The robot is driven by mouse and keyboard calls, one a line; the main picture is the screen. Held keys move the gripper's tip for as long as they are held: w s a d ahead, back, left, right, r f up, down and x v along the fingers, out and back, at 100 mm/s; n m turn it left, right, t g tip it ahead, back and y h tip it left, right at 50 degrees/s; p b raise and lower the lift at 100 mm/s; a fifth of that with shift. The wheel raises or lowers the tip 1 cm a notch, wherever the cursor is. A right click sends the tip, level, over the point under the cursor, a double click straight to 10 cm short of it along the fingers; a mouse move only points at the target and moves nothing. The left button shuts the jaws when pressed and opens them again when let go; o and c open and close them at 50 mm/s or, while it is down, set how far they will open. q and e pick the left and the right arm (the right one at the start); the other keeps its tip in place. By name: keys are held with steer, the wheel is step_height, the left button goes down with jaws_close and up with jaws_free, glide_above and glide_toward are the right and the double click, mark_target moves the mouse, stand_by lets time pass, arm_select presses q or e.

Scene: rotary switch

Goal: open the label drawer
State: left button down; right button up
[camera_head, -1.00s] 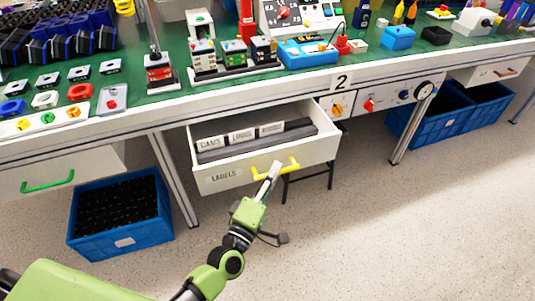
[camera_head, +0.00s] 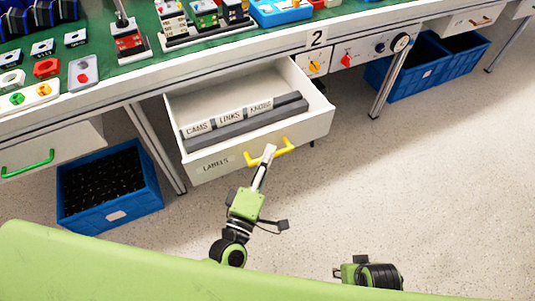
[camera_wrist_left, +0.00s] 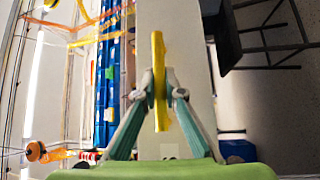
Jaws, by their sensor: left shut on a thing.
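The label drawer (camera_head: 215,166) is a white drawer marked LABELS, pulled well out from under the bench. It holds grey dividers with tabs reading CAMS, LINKS and KNOBS. Its yellow handle (camera_head: 284,147) is on the front face. My left gripper (camera_head: 268,155) is at the handle, shut on it. In the left wrist view the yellow handle (camera_wrist_left: 158,60) stands between the two fingers of the left gripper (camera_wrist_left: 159,92). A green and black part of my own body shows at the bottom of the head view; no right gripper fingers show.
The green-topped bench (camera_head: 133,62) runs above the drawer. A closed drawer with a green handle (camera_head: 28,165) is at left, with a blue crate (camera_head: 109,187) on the floor beside it. Bench legs stand on both sides. The floor in front is clear.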

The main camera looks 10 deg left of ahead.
arm_select(q)
steer(key=c, duration=2.4)
jaws_free()
steer(key=shift+s, duration=0.1)
steer(key=v, duration=1.2)
